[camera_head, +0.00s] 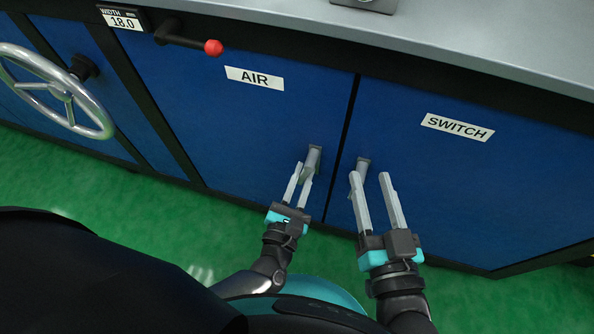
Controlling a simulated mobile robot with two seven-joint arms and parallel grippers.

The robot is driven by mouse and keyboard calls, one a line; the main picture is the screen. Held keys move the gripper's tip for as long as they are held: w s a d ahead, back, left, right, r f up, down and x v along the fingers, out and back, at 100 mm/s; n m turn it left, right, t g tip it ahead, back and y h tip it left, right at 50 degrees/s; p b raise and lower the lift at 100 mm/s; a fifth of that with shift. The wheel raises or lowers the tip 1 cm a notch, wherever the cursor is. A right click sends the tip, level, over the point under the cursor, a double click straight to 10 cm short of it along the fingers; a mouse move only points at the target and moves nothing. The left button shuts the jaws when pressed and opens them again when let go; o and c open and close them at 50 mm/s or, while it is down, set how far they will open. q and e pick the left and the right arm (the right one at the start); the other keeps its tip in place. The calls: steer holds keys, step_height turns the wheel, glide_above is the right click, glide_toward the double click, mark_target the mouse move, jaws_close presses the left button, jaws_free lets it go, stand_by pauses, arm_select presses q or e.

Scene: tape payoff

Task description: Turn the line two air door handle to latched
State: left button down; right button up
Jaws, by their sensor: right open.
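The air door (235,120) is a blue panel with a white "AIR" label (254,78). Its grey handle (314,155) is near the door's right edge and looks roughly upright. My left gripper (301,171) reaches up to this handle, its fingertips at or very near it. The fingertips overlap the handle's lower part, so I cannot tell whether they grip it. My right gripper (370,176) is open, with its fingers apart and empty, in front of the switch door near that door's handle (362,164). No line number shows on the air door.
The switch door (490,190), labelled "SWITCH" (457,127), is right of a dark vertical gap. A grey worktop (450,40) runs above. A red-knobbed lever (212,47) and a metal handwheel (62,92) stick out at left. The green floor (480,300) is clear.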

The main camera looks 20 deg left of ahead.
arm_select(q)
steer(key=shift+d+f+n, duration=0.1)
steer(key=shift+d+n, duration=0.25)
steer(key=shift+n, duration=0.35)
steer(key=shift+d+n, duration=0.3)
steer(key=shift+n, duration=0.4)
steer(key=c, duration=0.8)
jaws_free()
